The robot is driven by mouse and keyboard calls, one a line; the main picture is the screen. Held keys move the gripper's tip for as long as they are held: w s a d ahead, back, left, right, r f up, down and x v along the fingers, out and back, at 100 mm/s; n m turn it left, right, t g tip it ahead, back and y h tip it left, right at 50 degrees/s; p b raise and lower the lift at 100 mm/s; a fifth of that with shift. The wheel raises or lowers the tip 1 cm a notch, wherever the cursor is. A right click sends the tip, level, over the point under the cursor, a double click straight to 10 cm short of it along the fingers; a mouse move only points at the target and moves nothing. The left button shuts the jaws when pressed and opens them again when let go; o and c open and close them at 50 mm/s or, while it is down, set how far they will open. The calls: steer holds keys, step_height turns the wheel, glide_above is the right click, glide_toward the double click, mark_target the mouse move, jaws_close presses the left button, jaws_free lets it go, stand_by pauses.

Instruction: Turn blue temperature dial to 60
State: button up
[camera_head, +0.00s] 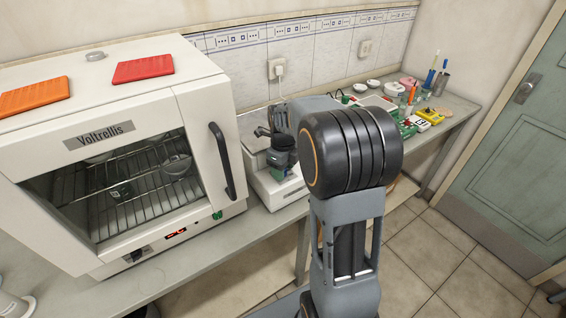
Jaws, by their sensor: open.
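A white oven (190,105) labelled Voltrellis stands on the bench at the left, its glass door closed. Along its lower front strip are a dark dial (137,254), a small lit red display (176,232) and a green knob (217,215). I cannot make out a clearly blue dial, and the dial markings and display digits are too small to read. My gripper (268,140) is to the right of the oven, above a white bench device, apart from the oven's controls. It is open; its fingers are small and dark in this view. My arm partly hides the area behind it.
The white bench device (275,193) stands beside the oven. Bottles, bowls and small tools crowd the far bench. The floor (455,255) at the right is clear before a green door (525,150).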

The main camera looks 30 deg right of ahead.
step_height(320, 180, up, 14)
stand_by(0.5)
steer(key=shift+f, duration=0.15)
stand_by(0.4)
